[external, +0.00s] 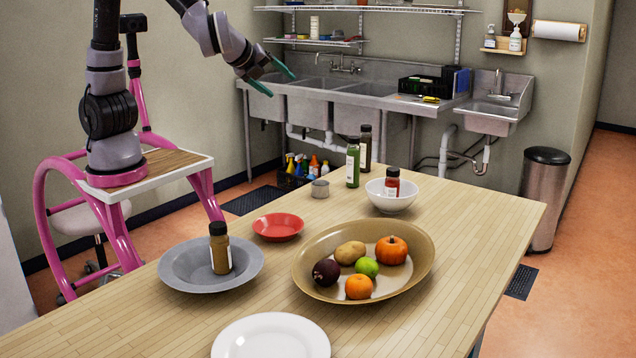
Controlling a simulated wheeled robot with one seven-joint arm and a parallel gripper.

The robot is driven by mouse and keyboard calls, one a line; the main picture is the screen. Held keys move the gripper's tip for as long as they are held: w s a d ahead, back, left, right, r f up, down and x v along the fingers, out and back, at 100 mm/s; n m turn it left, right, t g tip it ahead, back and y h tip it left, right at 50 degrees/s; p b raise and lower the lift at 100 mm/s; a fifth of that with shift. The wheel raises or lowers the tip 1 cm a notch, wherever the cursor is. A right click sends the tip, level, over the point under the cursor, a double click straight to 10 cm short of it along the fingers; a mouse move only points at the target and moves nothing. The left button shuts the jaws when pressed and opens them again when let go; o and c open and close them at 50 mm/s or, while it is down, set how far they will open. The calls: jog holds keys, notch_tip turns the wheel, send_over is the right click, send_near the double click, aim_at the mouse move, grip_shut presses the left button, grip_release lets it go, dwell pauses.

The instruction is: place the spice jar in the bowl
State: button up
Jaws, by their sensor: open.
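A small jar with red contents and a dark lid (392,184) stands upright at the white bowl (392,204) near the table's far end. It appears to be inside, with its lowest part hidden by the near rim. A second jar, brown with a black lid (220,256), stands upright in the wide grey dish (180,275) at the left; I cannot tell which of the two is the spice jar. My gripper (274,78) is open and empty, with teal fingers, raised at the upper middle, apart from both jars and the bowl.
A tan oval platter (310,284) holds several fruits and vegetables. The table's right side is clear.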

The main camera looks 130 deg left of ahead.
jog(key=s+d+r+n+t+h, duration=0.2)
jog(key=s+d+r+t+h, duration=0.1)
jog(key=s+d, duration=0.4)
jog(key=s+d+r+n+t+h, duration=0.2)
jog(key=s+d+h, duration=0.4)
jog(key=d, duration=0.8)
jog(key=shift+s+d+r+n+t, duration=0.35)
jog(key=shift+s+t, duration=0.55)
jog(key=shift+s, duration=0.35)
